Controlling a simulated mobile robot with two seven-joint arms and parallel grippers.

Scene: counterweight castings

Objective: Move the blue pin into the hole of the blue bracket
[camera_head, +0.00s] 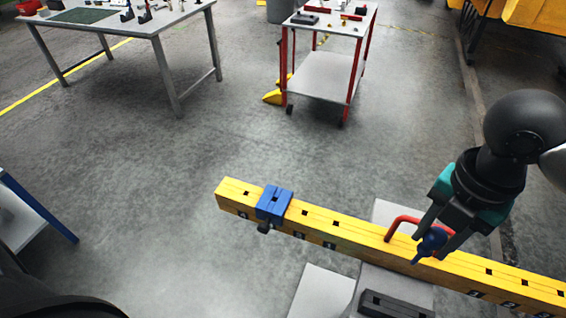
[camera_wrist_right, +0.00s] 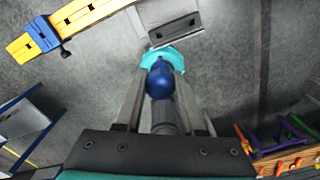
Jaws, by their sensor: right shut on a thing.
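The blue bracket (camera_head: 274,203) sits around the yellow beam (camera_head: 345,234) near its left end, with a dark slot in its top and a dark knob on its near side. It also shows at the upper left of the right wrist view (camera_wrist_right: 43,35). My right gripper (camera_head: 432,242) is shut on the blue pin (camera_head: 433,238), well to the right of the bracket. The pin's rounded blue end shows between the fingers in the wrist view (camera_wrist_right: 159,79). In the head view its narrow end points down and left, in front of the beam. My left gripper is not in view.
A red handle (camera_head: 402,221) stands on the beam just left of the right gripper. Several square holes run along the beam's top. A dark slotted block (camera_head: 395,304) lies below the beam. A workbench (camera_head: 140,24) and a red-legged cart (camera_head: 322,75) stand beyond open floor.

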